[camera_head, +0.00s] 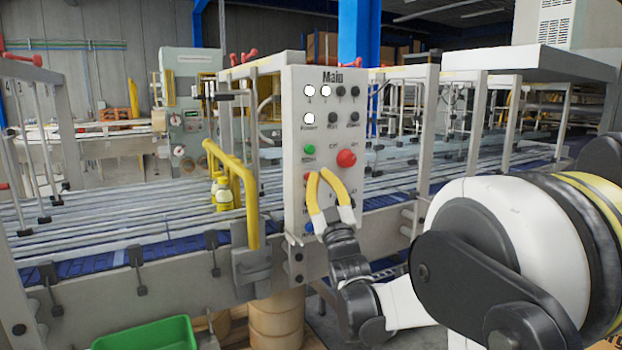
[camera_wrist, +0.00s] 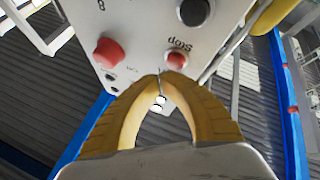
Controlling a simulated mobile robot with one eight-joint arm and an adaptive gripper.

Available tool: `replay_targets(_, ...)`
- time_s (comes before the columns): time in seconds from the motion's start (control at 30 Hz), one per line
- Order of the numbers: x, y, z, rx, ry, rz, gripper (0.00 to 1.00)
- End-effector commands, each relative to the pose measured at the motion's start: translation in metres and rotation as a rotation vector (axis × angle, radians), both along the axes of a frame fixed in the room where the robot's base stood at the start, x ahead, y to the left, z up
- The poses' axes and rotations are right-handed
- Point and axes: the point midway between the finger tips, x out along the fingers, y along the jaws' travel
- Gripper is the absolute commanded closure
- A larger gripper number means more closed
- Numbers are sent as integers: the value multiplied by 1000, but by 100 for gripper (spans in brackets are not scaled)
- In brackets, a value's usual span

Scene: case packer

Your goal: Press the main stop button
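The control panel headed "Main" (camera_head: 322,120) stands upright at the middle of the head view. My gripper (camera_head: 318,173) has yellow fingers whose tips meet, with nothing between them, in front of the panel's lower half. In the wrist view, a small red button (camera_wrist: 176,60) marked "Stop", its label upside down, is just beyond the fingertips (camera_wrist: 160,76). I cannot tell whether they touch it. A larger red mushroom button shows to the left in the wrist view (camera_wrist: 108,52) and right of the fingertips in the head view (camera_head: 346,158). The fingers partly hide the lower panel.
A green button (camera_head: 309,150) is above my fingertips on the panel. A yellow bent rail (camera_head: 248,190) stands left of the panel. The conveyor (camera_head: 120,220) runs behind it. A green bin (camera_head: 145,335) is at lower left.

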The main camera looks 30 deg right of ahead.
Motion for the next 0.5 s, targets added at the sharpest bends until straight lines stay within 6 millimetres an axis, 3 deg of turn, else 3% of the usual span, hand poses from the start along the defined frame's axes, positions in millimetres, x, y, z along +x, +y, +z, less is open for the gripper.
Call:
replay_targets(0.27, -3, 0, 0, -1, 0, -1, 100)
replay_targets(0.5, -25, -1, 0, 0, 0, -1, 100)
